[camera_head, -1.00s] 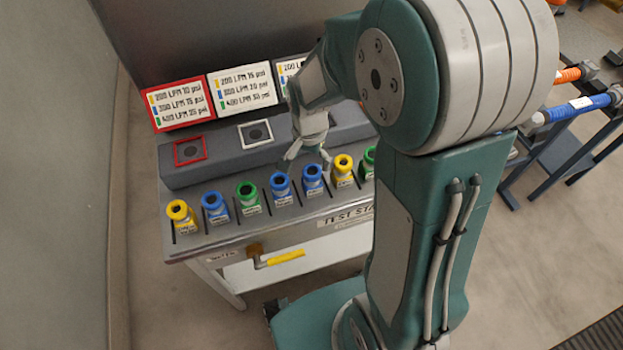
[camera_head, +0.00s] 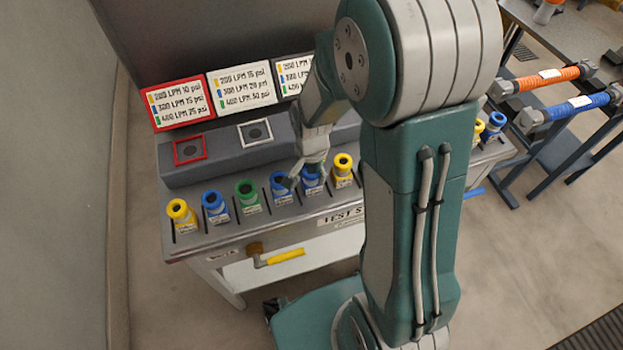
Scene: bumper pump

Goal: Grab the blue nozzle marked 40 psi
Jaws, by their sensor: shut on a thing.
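Several nozzles stand in a row on the grey test stand (camera_head: 195,245). My gripper (camera_head: 308,180) is lowered over a blue nozzle (camera_head: 313,187), the right one of two neighbouring blue ones, and is shut on it. That nozzle is upright in the row and partly hidden by the fingers. The other blue nozzle (camera_head: 280,192) is just left of the gripper. A third blue nozzle (camera_head: 215,208) stands farther left. The small labels on the nozzles are too blurred to read, so I cannot tell which is marked 40 psi.
A yellow nozzle (camera_head: 180,215), a green nozzle (camera_head: 248,198) and another yellow nozzle (camera_head: 343,172) share the row. Behind are a red-framed sign (camera_head: 178,104), a white sign (camera_head: 242,88) and square sockets. An orange hose (camera_head: 548,78) and blue hose (camera_head: 572,107) lie on racks at right.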

